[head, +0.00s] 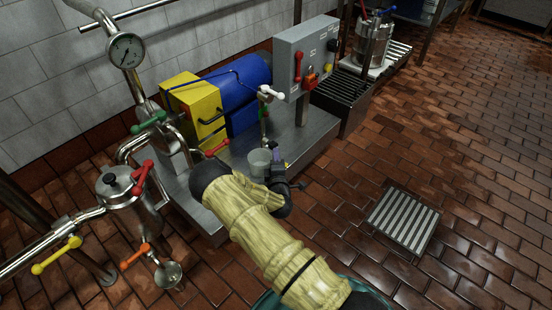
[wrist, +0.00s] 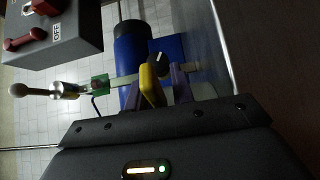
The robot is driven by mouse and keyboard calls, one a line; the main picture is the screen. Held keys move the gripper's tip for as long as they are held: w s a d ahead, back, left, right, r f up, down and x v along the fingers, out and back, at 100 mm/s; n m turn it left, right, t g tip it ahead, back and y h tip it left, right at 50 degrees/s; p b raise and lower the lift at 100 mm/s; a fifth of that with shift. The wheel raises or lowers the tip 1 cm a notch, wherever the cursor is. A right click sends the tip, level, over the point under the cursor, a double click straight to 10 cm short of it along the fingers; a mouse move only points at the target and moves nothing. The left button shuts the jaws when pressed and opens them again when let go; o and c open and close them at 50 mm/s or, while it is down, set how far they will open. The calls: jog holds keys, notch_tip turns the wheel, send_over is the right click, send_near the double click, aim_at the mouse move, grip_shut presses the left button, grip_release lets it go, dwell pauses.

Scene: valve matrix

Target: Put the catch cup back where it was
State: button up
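The catch cup (head: 259,162) is a small grey, see-through cup. In the head view it is upright below the slim outlet pipe (head: 263,122) of the white-handled valve (head: 269,94). My gripper (head: 276,160) is right beside the cup, on its right side. In the wrist view my two purple fingers (wrist: 156,90) stand apart with a yellow piece (wrist: 151,86) between them. I cannot tell whether they press on it. A pale grey shape (wrist: 207,86) beyond the fingers may be the cup. My arm hides part of the plate, so I cannot tell whether the cup touches it.
A grey control box (head: 306,55) with a red handle stands close behind my gripper. A blue motor (head: 238,85) with a yellow housing (head: 193,103) is behind the cup. A red-handled valve (head: 217,149) lies left of it. A floor grate (head: 403,220) is at right; the floor around it is clear.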

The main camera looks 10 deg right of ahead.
jog(key=shift+o, duration=0.2)
jog(key=shift+r, duration=0.1)
jog(key=shift+s+r, duration=0.1)
jog(key=shift+r, duration=0.05)
jog(key=s+a+p, duration=0.2)
jog(key=s+p, duration=0.5)
jog(key=s, duration=0.4)
jog(key=shift+s, duration=0.35)
jog(key=shift+d, duration=0.1)
